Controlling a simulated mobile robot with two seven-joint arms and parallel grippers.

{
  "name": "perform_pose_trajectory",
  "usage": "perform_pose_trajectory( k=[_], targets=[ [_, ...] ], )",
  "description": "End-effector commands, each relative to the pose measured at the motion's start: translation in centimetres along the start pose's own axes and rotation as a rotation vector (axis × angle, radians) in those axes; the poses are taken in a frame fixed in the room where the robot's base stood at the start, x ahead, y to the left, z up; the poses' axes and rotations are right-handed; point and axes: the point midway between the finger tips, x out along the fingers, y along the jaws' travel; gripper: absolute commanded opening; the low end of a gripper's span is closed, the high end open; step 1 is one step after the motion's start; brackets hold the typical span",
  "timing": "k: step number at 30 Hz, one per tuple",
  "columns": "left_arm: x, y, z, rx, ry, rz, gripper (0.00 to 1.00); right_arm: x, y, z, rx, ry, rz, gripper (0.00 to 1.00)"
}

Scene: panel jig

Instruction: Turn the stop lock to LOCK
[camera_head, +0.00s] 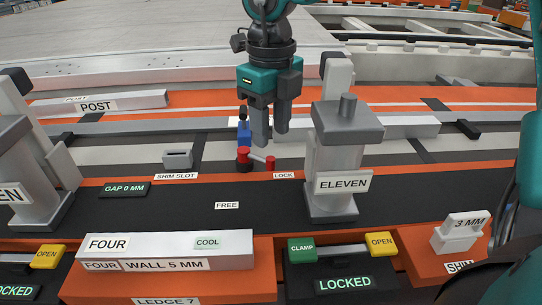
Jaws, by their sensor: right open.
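The stop lock is a small lever with a red pivot (243,154) on a dark base and a pale bar running right to a red knob (270,163). The bar points right, with the knob just up and left of the LOCK label (284,175). The FREE label (227,205) lies lower left, away from the knob. My right gripper (271,139) hangs fingers down above the lever, open and empty. Its fingertips look just above the bar; whether they touch it I cannot tell. My left gripper is not in view.
A grey post marked ELEVEN (343,184) stands close right of the lever. A blue block (244,134) sits behind the pivot and a shim slot (178,158) to the left. A wall block marked FOUR (165,252) lies in front.

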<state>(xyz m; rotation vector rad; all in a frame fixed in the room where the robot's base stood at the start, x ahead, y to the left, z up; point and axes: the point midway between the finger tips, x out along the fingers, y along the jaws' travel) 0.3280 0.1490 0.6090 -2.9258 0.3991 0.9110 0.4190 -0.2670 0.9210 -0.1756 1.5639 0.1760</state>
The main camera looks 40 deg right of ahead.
Motion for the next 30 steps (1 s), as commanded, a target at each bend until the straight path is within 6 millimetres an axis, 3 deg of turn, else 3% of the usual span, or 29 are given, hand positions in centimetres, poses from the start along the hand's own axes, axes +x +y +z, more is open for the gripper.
perform_pose_trajectory(
  k=[3, 9, 22, 30],
  targets=[
    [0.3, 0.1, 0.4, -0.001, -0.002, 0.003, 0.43, 2.7, 0.0, -0.1, -0.001, 0.004, 0.001, 0.44],
    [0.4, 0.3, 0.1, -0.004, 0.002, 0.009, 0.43, 5.3, 0.0, -0.1, -0.001, 0.002, 0.001, 0.44],
    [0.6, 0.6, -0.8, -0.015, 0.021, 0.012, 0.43, 6.1, 0.0, 0.0, 0.000, 0.000, 0.001, 0.44],
    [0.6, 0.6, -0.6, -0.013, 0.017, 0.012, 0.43, 6.1, 0.0, 0.0, 0.000, 0.000, 0.001, 0.18]
  ],
)
